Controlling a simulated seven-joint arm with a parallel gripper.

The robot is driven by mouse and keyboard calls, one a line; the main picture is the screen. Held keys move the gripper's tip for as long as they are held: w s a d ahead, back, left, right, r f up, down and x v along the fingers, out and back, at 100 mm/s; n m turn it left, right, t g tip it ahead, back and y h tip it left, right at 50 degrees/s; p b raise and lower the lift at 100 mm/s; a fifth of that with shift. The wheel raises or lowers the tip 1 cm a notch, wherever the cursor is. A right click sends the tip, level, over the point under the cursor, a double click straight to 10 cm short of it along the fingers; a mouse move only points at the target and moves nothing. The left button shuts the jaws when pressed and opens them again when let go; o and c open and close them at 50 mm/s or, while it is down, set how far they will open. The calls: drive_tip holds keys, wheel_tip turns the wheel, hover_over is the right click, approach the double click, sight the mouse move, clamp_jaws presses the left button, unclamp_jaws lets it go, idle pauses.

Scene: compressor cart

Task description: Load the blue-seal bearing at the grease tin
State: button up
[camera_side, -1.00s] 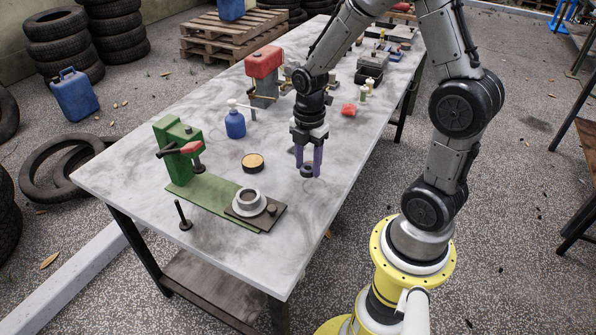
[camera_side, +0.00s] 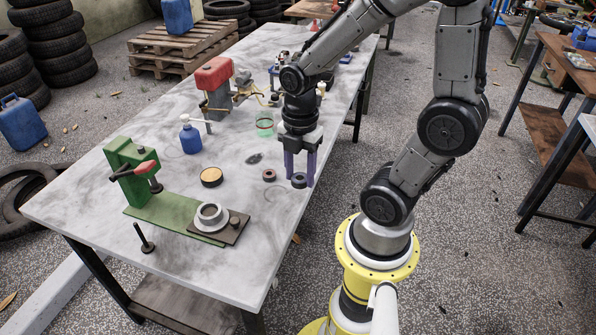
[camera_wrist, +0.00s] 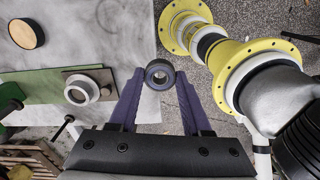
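My gripper (camera_side: 299,179) is shut on a dark ring-shaped bearing (camera_wrist: 159,74), held between its purple fingertips. In the side view the bearing (camera_side: 299,181) is above the table near its right edge. Its seal looks dark bluish-grey in the wrist view; the exact colour is hard to tell. The round grease tin (camera_side: 211,177), dark-rimmed with a yellow-tan top, stands on the table to the left of my gripper. It also shows at the upper left of the wrist view (camera_wrist: 26,33). A second, brownish bearing (camera_side: 269,175) lies on the table between tin and gripper.
A green press (camera_side: 131,165) and a grey ring housing on a dark plate (camera_side: 211,215) stand at the table's near end, with an upright pin (camera_side: 144,239) beside them. A blue bottle (camera_side: 190,139), red-topped compressor (camera_side: 214,74) and greenish jar (camera_side: 264,124) stand farther back.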

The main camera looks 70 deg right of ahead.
drive_tip(key=c, duration=0.7)
drive_tip(key=shift+w+r, duration=0.2)
drive_tip(key=w+d+r, duration=0.2)
drive_tip(key=w, duration=0.7)
drive_tip(key=w+d+r, duration=0.2)
drive_tip(key=w+d, duration=0.1)
drive_tip(key=w, duration=0.7)
drive_tip(key=w+d+f, duration=0.1)
drive_tip(key=w+f, duration=0.2)
drive_tip(key=w, duration=0.4)
drive_tip(key=shift+w+a+f, duration=0.1)
drive_tip(key=shift+w+f, duration=0.25)
drive_tip(key=shift+f, duration=1.5)
drive_tip(key=shift+w+d+f, duration=0.1)
drive_tip(key=shift+w+f, duration=0.2)
drive_tip(key=shift+f, duration=1.6)
drive_tip(key=shift+w+a+f, duration=0.1)
drive_tip(key=shift+w+f, duration=0.25)
drive_tip(key=shift+f, duration=1.5)
